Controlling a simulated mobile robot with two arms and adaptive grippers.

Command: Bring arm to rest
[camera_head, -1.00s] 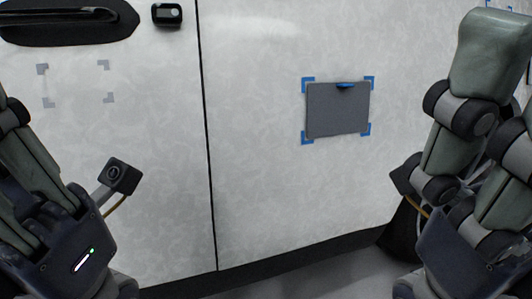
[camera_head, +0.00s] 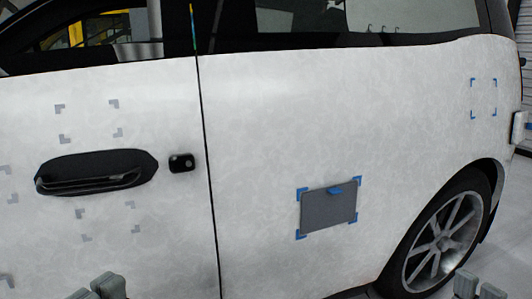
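A dark grey rectangular patch (camera_head: 328,211) lies on the white car side, with blue corner marks around it and a small blue piece at its top edge. At the bottom left edge, paired grey blocks that look like my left gripper's tips (camera_head: 97,288) just enter the picture. Similar grey blocks, apparently my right gripper's tips (camera_head: 478,287), show at the bottom right, in front of the wheel area. Both are cut off by the frame, so their opening is unclear. I see nothing held. The rest of both arms is out of view.
The car's white panel (camera_head: 280,130) fills most of the view. A black door handle (camera_head: 95,172) and small black fitting (camera_head: 181,163) are on the left. Empty blue corner marks (camera_head: 484,97) are at upper right, above the rear wheel (camera_head: 440,240). Grey corner marks surround the handle.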

